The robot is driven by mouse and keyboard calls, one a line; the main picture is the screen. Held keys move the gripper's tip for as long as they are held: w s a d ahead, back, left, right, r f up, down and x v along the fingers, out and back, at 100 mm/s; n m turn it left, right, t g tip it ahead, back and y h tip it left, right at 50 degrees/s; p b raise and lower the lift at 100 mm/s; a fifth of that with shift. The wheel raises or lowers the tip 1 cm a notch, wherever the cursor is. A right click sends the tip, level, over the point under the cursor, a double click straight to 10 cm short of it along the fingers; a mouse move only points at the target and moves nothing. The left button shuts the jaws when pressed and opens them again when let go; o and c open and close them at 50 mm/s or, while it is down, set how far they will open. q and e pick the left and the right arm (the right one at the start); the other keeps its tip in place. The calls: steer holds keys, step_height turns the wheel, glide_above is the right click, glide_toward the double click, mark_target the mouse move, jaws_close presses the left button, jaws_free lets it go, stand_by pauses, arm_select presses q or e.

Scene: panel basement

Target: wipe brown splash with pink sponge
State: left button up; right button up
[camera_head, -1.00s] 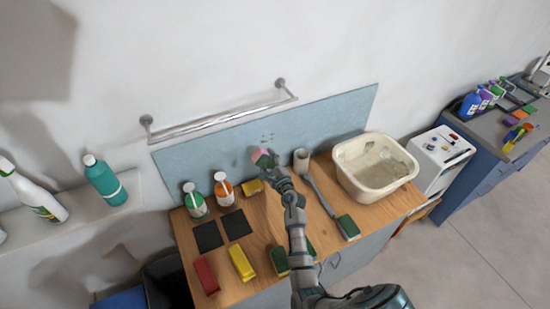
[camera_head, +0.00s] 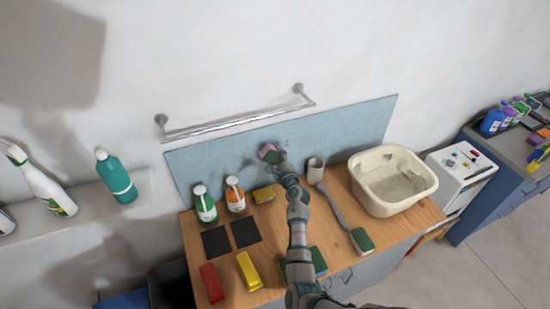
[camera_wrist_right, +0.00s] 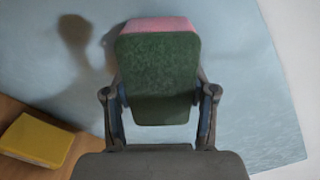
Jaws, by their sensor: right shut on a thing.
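My right gripper (camera_head: 278,162) is shut on the pink sponge (camera_head: 268,150), up against or close to the blue-grey panel (camera_head: 340,124) behind the counter. In the right wrist view the sponge (camera_wrist_right: 157,75) sits between the two fingers (camera_wrist_right: 160,112), its dark green face toward the camera and its pink side toward the panel. I cannot tell whether it touches the panel. A blurred brownish-grey patch (camera_wrist_right: 74,32) shows on the panel left of the sponge; I cannot tell whether it is splash or shadow. My left gripper is not in view.
A metal rail (camera_head: 235,125) is fixed above the panel.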

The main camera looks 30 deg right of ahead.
mark_target(289, 143)
steer(key=shift+w+d+f, duration=0.1)
steer(key=shift+w+d, duration=0.1)
steer(key=shift+w, duration=0.05)
stand_by(0.3)
steer(key=shift+w+b, duration=0.35)
steer(key=shift+w, duration=0.3)
steer(key=shift+s+d, duration=0.2)
steer(key=shift+d, duration=1.8)
steer(key=shift+d+b, duration=0.6)
steer(key=shift+d, duration=1.4)
